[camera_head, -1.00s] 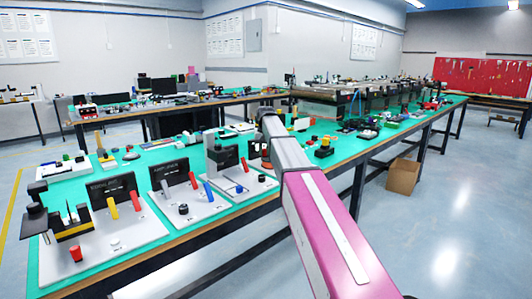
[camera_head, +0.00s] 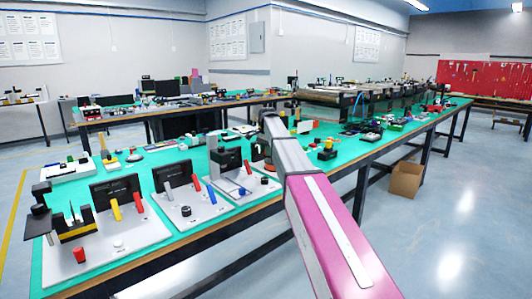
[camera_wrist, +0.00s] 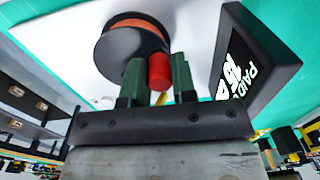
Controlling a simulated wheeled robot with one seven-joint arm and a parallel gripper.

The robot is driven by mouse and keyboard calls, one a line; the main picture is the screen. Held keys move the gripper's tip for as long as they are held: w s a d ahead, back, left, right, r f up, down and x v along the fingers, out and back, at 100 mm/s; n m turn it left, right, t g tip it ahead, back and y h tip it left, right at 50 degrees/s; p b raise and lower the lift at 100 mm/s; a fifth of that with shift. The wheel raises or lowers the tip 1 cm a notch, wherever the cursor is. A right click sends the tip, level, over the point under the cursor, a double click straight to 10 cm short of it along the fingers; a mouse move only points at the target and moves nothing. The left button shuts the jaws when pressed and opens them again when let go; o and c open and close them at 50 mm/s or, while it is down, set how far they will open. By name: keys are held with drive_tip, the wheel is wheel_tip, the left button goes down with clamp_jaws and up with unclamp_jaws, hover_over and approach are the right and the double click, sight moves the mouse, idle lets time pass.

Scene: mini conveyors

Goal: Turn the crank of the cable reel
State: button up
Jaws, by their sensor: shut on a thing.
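In the wrist view the cable reel (camera_wrist: 115,45) is a black disc with an orange band, fixed on a white board (camera_wrist: 195,25). Its red crank handle (camera_wrist: 159,72) stands out at the reel's lower right edge. My gripper (camera_wrist: 157,68) has two dark green fingers, one on each side of the red handle, and is shut on it. The fingers hide part of the reel's rim. In the head view my arm covers the gripper, and the reel cannot be made out clearly.
A black panel with white lettering (camera_wrist: 258,60) stands close to the right of the fingers in the wrist view. In the head view several white boards with levers and knobs line the green bench top (camera_head: 140,262). A cardboard box (camera_head: 406,180) is on the floor.

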drive_tip(key=m, duration=0.2)
drive_tip(key=w+d+m, duration=0.1)
drive_tip(key=m, duration=0.2)
drive_tip(key=shift+w+d+m, duration=0.2)
drive_tip(key=shift+w+m, duration=0.1)
drive_tip(key=shift+w, duration=0.05)
drive_tip(key=m, duration=0.1)
drive_tip(key=d+m, duration=0.1)
drive_tip(key=m, duration=0.3)
drive_tip(key=shift+w+d, duration=0.3)
drive_tip(key=shift+d, duration=0.05)
drive_tip(key=m, duration=0.2)
drive_tip(key=d+m, duration=0.1)
drive_tip(key=m, duration=0.1)
drive_tip(key=d+m, duration=0.1)
drive_tip(key=m, duration=0.1)
drive_tip(key=shift+s, duration=0.1)
drive_tip(key=m, duration=0.2)
drive_tip(key=d+m, duration=0.1)
drive_tip(key=shift+s+h, duration=0.3)
drive_tip(key=shift+s+d+m, duration=0.15)
drive_tip(key=shift+m, duration=0.55)
drive_tip(key=shift+s+d+m, duration=0.15)
drive_tip(key=shift+m, duration=0.55)
drive_tip(key=o, duration=0.9)
drive_tip(key=shift+r, duration=0.1)
